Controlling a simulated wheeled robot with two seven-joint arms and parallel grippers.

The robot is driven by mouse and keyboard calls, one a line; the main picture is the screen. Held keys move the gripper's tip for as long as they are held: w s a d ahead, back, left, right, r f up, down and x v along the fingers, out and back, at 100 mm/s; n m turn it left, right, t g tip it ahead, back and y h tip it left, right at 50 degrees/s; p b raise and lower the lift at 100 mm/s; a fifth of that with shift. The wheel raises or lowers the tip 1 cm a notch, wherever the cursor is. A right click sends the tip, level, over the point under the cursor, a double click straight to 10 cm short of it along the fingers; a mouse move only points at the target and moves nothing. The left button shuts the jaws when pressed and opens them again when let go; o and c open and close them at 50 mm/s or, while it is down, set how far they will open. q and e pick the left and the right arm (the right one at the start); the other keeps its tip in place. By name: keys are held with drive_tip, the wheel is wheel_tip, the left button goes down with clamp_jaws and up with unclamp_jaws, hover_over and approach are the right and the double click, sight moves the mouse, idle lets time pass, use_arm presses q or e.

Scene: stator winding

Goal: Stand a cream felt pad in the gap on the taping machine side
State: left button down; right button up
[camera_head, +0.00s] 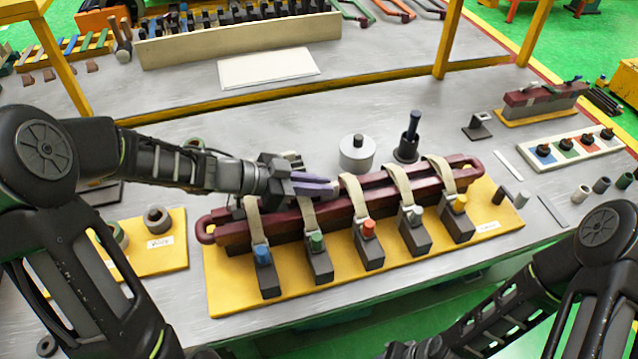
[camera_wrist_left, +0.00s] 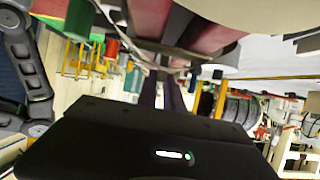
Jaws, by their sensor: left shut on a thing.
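My left gripper (camera_head: 325,187) is over the middle-left of the dark red coil bars (camera_head: 280,224), between two cream straps. Its purple-grey fingers are shut on a small pale piece, apparently the cream felt pad (camera_head: 335,187), mostly hidden by the fingers. I cannot tell whether the pad touches the bars or stands in the gap. The left wrist view shows red bars (camera_wrist_left: 208,36) close by, but no clear view of the pad. My right gripper (camera_head: 408,351) is at the bottom edge, partly cut off, its fingers unclear.
The bars lie on a yellow base (camera_head: 225,290) with several dark clamp blocks with coloured knobs along the front. A grey cylinder (camera_head: 357,155) and a dark post holder (camera_head: 406,148) stand behind. A small yellow plate (camera_head: 170,263) with rolls is at left.

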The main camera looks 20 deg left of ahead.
use_arm(q)
drive_tip(key=c, duration=1.4)
unclamp_jaws()
drive_tip(key=v, duration=0.7)
drive_tip(key=shift+s+a+r, duration=0.15)
drive_tip(key=shift+s+a, duration=0.1)
drive_tip(key=shift+a, duration=0.05)
